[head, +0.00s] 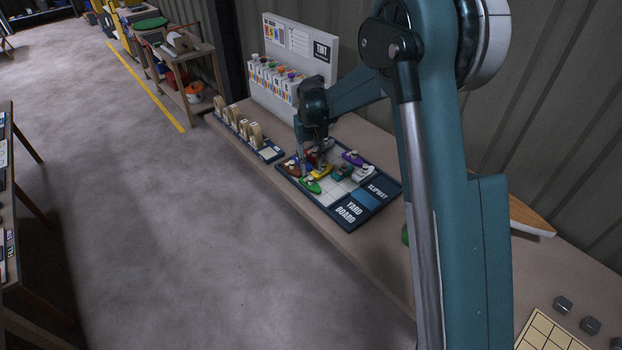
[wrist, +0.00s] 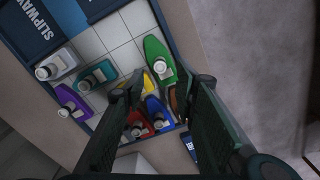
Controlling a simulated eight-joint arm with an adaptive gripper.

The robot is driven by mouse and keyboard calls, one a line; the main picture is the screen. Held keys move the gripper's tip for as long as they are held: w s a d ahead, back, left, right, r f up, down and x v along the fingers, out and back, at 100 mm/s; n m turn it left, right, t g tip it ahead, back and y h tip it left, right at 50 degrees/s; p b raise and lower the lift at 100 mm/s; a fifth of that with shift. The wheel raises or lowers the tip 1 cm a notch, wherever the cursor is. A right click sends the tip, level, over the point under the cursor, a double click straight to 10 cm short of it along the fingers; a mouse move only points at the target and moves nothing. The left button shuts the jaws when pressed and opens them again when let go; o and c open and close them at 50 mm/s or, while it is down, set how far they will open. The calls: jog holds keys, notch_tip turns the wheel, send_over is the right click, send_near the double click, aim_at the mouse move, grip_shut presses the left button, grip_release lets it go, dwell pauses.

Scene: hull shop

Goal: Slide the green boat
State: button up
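The green boat (head: 310,185) lies at the near-left edge of the yard board (head: 323,198). It has a pale round knob on top and also shows in the wrist view (wrist: 155,50), along the tiled area's right side. My gripper (head: 317,150) hangs over the board's left part. In the wrist view its fingers (wrist: 164,88) are apart, with yellow and blue boats seen between them. The green boat's knob shows just beyond the fingertips. No grip on any boat is visible. The slipway panel (head: 378,190) is at the board's right end.
Yellow (head: 321,172), teal (head: 342,173), white (head: 364,174) and purple (head: 352,158) boats crowd the board; red (wrist: 138,129), blue (wrist: 155,108) and brown ones are partly hidden. A tint rack (head: 275,75) stands behind. Bare tiles (head: 338,190) lie right of the green boat.

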aim_at(311, 177)
jog(key=shift+f+b, duration=0.3)
jog(key=shift+f, duration=3.55)
grip_shut()
